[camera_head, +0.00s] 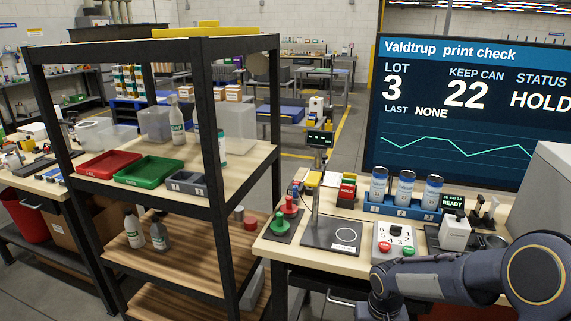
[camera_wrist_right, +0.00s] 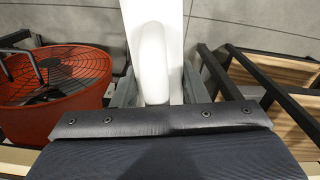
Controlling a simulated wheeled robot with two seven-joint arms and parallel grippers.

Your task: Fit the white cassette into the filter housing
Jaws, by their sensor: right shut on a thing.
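In the right wrist view my right gripper (camera_wrist_right: 158,78) is shut on a long white piece, which I take to be the white cassette (camera_wrist_right: 153,30). The piece runs up between the two grey fingers and off the top edge, so its far end is out of view. In the head view my right arm crosses the lower right corner; its gripper is below the picture. My left gripper is in neither view. I cannot make out the filter housing for certain in either view.
The workbench (camera_head: 272,244) holds a button box (camera_head: 394,241), a blue can rack (camera_head: 400,212) and a white device (camera_head: 455,233). A dark-framed shelf (camera_head: 206,150) stands left of it. A screen (camera_head: 470,110) reads HOLD. The right wrist view shows a red round fan (camera_wrist_right: 52,122) at left.

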